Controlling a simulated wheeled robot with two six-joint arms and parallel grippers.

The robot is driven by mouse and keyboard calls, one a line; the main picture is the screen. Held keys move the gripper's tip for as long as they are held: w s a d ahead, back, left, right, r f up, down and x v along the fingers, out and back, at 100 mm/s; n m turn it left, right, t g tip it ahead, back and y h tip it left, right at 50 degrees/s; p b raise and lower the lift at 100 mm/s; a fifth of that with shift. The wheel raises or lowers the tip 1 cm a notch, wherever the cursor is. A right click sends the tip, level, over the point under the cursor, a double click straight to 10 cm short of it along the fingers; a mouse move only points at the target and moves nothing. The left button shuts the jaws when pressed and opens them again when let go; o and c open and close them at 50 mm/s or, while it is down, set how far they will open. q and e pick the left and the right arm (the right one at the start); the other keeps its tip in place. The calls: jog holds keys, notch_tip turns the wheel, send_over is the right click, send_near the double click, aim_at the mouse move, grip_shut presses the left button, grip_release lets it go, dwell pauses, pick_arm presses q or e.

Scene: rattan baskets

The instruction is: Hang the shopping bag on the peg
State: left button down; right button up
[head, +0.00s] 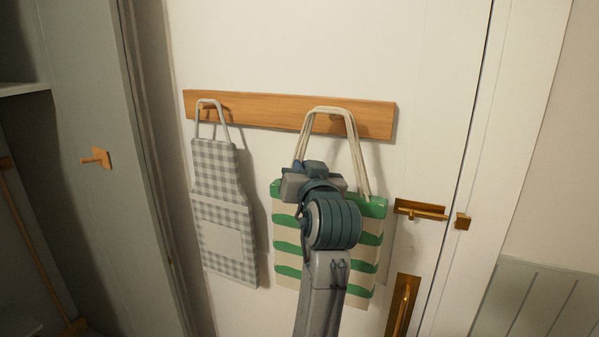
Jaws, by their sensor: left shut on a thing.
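The shopping bag (368,250), cream with green wavy stripes, hangs upright against the white door. Its pale handles (352,130) rise in a loop in front of the wooden peg rail (265,111). A peg (336,121) shows dimly inside the top of the loop; I cannot tell whether the handles rest on it. My left gripper (314,172) is in front of the bag's top edge, below the rail, and is shut on the bag. Its fingertips and the grip point are hidden by my wrist. My right gripper is not in view.
A grey checked apron (222,210) hangs from the rail's left peg. A brass door handle (421,212) and a brass pull (402,305) are right of the bag. A grey cabinet door (85,220) with a wooden knob (97,158) stands at left.

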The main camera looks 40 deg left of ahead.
pick_arm(q)
jog(key=shift+w+a+f, duration=0.1)
jog(key=shift+w+a, duration=0.1)
jog(key=shift+w, duration=0.7)
jog(key=shift+w+a, duration=0.2)
jog(key=shift+w, duration=0.65)
jog(key=shift+w+a+f+b, duration=0.2)
jog(key=shift+w+f+b, duration=0.2)
jog(key=shift+w, duration=0.25)
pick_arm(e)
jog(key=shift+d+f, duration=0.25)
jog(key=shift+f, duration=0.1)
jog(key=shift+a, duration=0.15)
pick_arm(q)
jog(key=c, duration=1.5)
grip_release()
jog(key=shift+o, duration=0.2)
